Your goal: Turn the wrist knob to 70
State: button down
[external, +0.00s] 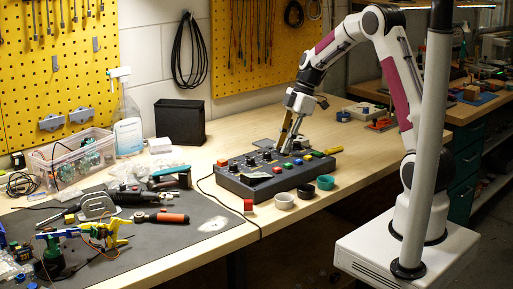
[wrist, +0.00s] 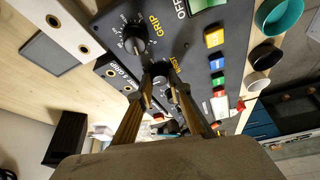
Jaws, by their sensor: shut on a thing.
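The dark control box (external: 262,184) stands on the wooden bench, with a row of knobs and coloured buttons on top. My gripper (external: 287,147) reaches down to its far side in the external view. In the wrist view, the wrist knob (wrist: 160,69) is a dark round knob next to the partly covered label "WRIST". My gripper (wrist: 161,84) is shut on it, with one finger on each side. The knob's pointer and most of its scale are hidden or too small to read. The grip knob (wrist: 134,38) is beside it, with its scale showing.
Coloured buttons (wrist: 217,64) run along the box. A white cup (external: 284,201), a black cup (external: 306,191) and a teal cup (external: 326,182) stand in front of it, near a red cube (external: 248,205). Tools lie on the dark mat (external: 150,256) to the left.

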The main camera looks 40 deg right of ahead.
jog(key=shift+s+f, duration=0.1)
jog(key=shift+f, duration=0.05)
jog(key=c, duration=1.9)
grip_release()
jog(key=shift+m, duration=0.5)
jog(key=shift+m+t+h, duration=0.4)
jog(key=shift+m+t, duration=0.3)
jog(key=shift+m, duration=1)
jog(key=shift+s+a+m+t+h, duration=0.1)
jog(key=shift+m+t+h, duration=0.2)
jog(key=shift+m, duration=0.85)
jog(key=shift+a+m+t+h, duration=0.1)
jog(key=shift+m+t+h, duration=0.2)
jog(key=shift+m, duration=0.85)
jog(key=shift+m+t+h, duration=0.3)
jog(key=shift+m+h, duration=0.4)
jog(key=shift+m, duration=1.3)
jog(key=shift+a+m+h, duration=0.1)
jog(key=shift+m+h, duration=0.8)
jog(key=shift+m, duration=1.3)
